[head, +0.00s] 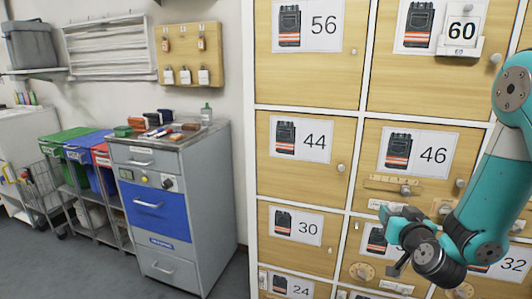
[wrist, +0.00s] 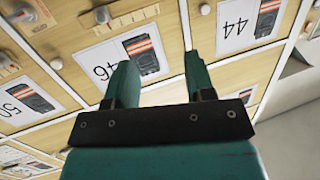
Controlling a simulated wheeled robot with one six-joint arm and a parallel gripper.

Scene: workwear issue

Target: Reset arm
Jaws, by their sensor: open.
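My gripper shows in the head view (head: 393,242), at the lower right in front of the lockers. In the wrist view (wrist: 160,78) its two teal fingers stand apart with nothing between them. It is open and empty. My teal arm reaches in from the right edge of the head view. Locker door 46 (head: 418,152) is above the gripper in the head view, and the fingers overlap its label in the wrist view. Locker door 44 (head: 302,143) is to the left. I see no contact between gripper and doors, though the exact gap is hard to judge.
Door 60 carries a tag (head: 460,33). Door 46 has a wooden latch (head: 395,185). A grey cabinet (head: 168,215) with a blue drawer stands left, beside coloured bins (head: 68,137). Floor is free at front left.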

